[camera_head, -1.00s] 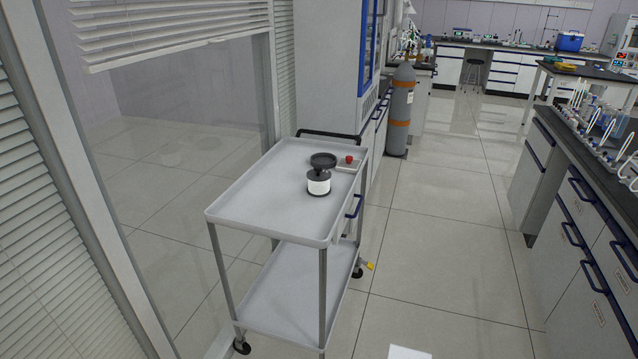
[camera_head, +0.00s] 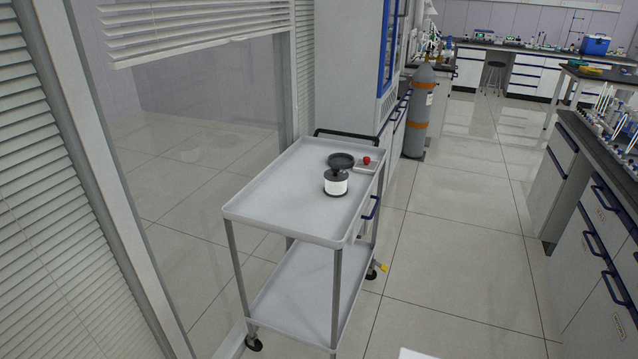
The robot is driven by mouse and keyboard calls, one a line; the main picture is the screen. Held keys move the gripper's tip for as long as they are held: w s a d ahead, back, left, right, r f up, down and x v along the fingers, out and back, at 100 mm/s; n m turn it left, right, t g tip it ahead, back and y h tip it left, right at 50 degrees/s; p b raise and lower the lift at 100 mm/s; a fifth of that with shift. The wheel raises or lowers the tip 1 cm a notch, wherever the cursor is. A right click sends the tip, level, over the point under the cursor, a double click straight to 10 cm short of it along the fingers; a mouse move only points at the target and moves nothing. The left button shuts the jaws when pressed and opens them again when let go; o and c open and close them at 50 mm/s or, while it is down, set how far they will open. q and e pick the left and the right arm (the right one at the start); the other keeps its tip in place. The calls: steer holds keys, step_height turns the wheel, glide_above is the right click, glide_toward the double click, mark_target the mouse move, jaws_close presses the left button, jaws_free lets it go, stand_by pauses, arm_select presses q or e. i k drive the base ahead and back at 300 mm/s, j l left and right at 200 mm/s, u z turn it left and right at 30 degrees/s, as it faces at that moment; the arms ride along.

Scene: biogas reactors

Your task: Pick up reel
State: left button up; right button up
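A reel (camera_head: 336,182), with a white middle and dark flanges, stands upright on the top shelf of a white wheeled cart (camera_head: 272,208). A dark round dish-like piece (camera_head: 341,160) shows right behind or on top of it; I cannot tell which. Neither of my grippers is in view. Nothing touches the reel.
A small tray with a red knob (camera_head: 366,160) sits at the cart's back right corner. A glass wall stands left of the cart. A grey gas cylinder (camera_head: 418,112) is behind it. Lab benches (camera_head: 590,215) line the right. The floor between cart and benches is clear.

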mark_target(336, 178)
steer(key=i+l+u, duration=0.2)
steer(key=l+u, duration=0.2)
steer(key=i+l+u, duration=0.2)
steer(key=l+u, duration=0.2)
